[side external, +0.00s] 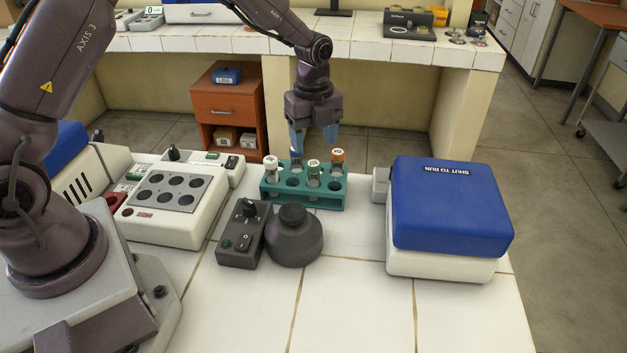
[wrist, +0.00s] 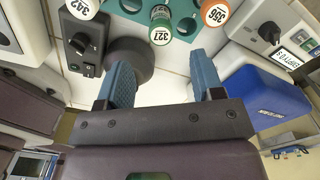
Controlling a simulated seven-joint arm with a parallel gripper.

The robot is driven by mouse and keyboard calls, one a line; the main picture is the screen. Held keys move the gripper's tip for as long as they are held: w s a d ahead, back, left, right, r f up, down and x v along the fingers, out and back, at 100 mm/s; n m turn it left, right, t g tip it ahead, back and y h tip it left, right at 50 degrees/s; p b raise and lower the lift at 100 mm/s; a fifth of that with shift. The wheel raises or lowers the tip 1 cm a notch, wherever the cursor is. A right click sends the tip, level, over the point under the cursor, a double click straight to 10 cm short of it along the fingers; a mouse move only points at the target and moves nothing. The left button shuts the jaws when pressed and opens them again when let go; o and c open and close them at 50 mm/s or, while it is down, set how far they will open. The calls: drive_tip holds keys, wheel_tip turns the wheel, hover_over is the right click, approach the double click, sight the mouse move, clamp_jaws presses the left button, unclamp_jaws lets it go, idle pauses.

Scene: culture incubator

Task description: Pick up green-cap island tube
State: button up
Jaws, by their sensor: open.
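The green-cap tube (side external: 313,166) stands upright in the teal rack (side external: 318,204), between a white-cap tube (side external: 271,162) on the left and an orange-cap tube (side external: 338,156) on the right. In the wrist view the green cap (wrist: 160,24) reads 327, the white cap (wrist: 82,8) 342 and the orange cap (wrist: 215,12) what looks like 386. My gripper (side external: 314,143) is open and empty, pointing down above the back of the rack. In the wrist view its blue fingers (wrist: 164,75) are apart, with the green cap beyond the gap between them, not gripped.
A grey control box (side external: 240,234) and dark round device (side external: 294,236) stand in front of the rack. A blue-lidded machine (side external: 450,208) is to the right, a white block with round wells (side external: 170,208) to the left. The front tiles are clear.

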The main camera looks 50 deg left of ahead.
sight(313, 163)
wheel_tip(313, 163, down, 10)
drive_tip(key=shift+w+a+r, duration=0.1)
drive_tip(key=shift+a+r, duration=0.05)
drive_tip(key=shift+r, duration=0.05)
idle(0.3)
drive_tip(key=c, duration=1)
